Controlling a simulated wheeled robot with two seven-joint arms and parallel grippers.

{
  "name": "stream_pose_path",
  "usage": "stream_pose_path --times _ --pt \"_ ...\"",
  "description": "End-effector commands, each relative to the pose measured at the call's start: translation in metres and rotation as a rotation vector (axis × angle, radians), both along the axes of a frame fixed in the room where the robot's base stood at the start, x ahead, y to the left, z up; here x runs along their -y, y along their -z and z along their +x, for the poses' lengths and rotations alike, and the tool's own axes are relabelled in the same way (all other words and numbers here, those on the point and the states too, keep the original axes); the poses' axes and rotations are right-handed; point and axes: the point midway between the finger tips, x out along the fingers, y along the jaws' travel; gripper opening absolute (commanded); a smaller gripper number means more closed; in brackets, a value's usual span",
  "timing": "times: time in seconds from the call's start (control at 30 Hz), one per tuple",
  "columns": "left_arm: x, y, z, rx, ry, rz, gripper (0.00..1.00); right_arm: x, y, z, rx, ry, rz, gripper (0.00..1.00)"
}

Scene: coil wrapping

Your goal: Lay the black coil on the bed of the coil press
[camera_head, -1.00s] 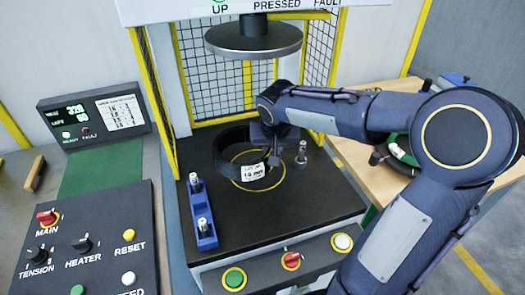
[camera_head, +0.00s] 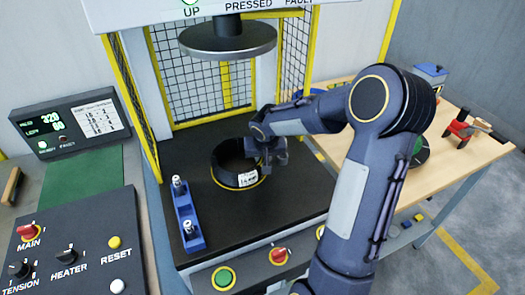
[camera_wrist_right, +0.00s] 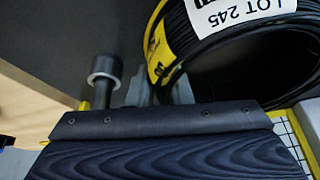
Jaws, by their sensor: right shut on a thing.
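The black coil (camera_head: 225,175) is a short ring with a white label. My right gripper (camera_head: 264,162) is shut on the coil's right side. In the right wrist view the coil (camera_wrist_right: 225,50) fills the upper right, its label reading LOT 245. The round press plate (camera_head: 228,42) hangs above. My left gripper is out of view.
A post with a round collar (camera_wrist_right: 104,75) stands beside the gripper in the right wrist view. A blue rack (camera_head: 187,215) with two pegs is at the bed's left. Mesh guards stand behind. A wooden table (camera_head: 455,160) is at right, a control panel (camera_head: 75,250) at left.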

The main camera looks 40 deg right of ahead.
Motion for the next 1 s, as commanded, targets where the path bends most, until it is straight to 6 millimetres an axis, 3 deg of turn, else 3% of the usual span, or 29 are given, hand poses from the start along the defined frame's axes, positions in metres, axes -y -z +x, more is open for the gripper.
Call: stream_pose_path --times 0.33,0.37,0.53,0.83,1.0 --pt "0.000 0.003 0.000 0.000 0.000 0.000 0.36 0.000 0.000 0.002 0.010 0.000 -0.001 0.00" --pt "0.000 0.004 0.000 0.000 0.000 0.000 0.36 0.000 0.002 0.000 0.001 0.000 -0.001 0.20" --pt "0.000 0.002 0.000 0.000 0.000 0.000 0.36 0.000 0.001 0.000 0.001 0.000 -0.001 0.41" --pt "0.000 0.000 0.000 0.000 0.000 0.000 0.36 0.000 -0.001 0.000 0.001 0.000 -0.001 0.41" --pt "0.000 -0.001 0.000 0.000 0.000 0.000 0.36 -0.003 -0.018 -0.005 0.005 0.001 -0.003 0.41"
